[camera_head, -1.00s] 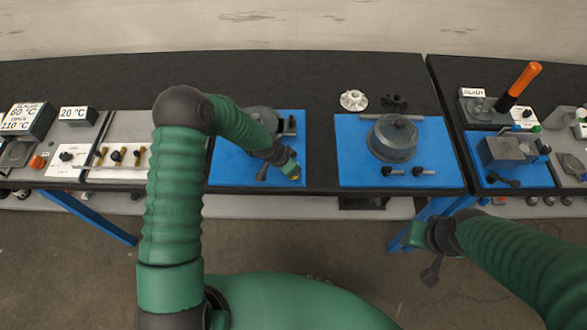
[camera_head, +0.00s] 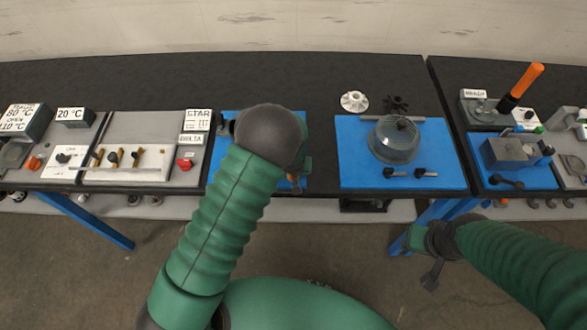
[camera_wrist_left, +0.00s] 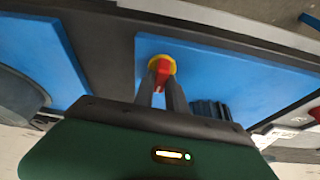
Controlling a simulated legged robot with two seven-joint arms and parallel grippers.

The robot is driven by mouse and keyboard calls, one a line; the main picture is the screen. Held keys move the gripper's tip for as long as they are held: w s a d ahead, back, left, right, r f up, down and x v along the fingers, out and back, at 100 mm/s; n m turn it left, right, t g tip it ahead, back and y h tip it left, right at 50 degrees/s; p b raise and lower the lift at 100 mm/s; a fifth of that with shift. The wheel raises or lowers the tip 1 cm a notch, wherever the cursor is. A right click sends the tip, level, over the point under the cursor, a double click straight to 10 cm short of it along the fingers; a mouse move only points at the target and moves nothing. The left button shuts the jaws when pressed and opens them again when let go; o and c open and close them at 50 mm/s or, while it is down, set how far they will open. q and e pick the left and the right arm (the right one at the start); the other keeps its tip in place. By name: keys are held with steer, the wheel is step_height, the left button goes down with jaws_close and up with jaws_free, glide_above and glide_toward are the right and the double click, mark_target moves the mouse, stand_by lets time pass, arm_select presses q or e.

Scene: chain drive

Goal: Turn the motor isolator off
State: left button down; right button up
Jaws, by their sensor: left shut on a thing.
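The motor isolator, a red handle (camera_wrist_left: 161,74) on a yellow round plate (camera_wrist_left: 151,63), sits on a blue board (camera_wrist_left: 225,65) in the left wrist view. My left gripper (camera_wrist_left: 161,90) is shut on the red handle, one dark finger on each side of it.
A second blue board (camera_head: 350,170) to the right carries a round grey housing (camera_head: 394,140). Left is a grey panel with STAR (camera_head: 198,119) and DELTA labels and a red knob (camera_head: 184,164). An orange-handled lever (camera_head: 525,80) stands at far right. Dark table between the boards is clear.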

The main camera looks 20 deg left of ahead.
arm_select(q)
steer(key=shift+s+f+n, duration=0.2)
steer(key=shift+s+n, duration=0.1)
steer(key=shift+n, duration=0.1)
steer(key=c, duration=1.7)
jaws_free()
steer(key=o, duration=0.3)
steer(key=shift+d+r, duration=0.1)
steer(key=shift+r, duration=0.1)
steer(key=shift+o, duration=0.2)
steer(key=shift+w, duration=0.1)
steer(key=p+v, duration=1.4)
steer(key=v, duration=0.2)
steer(key=shift+d+r, duration=0.3)
steer(key=shift+r, duration=0.05)
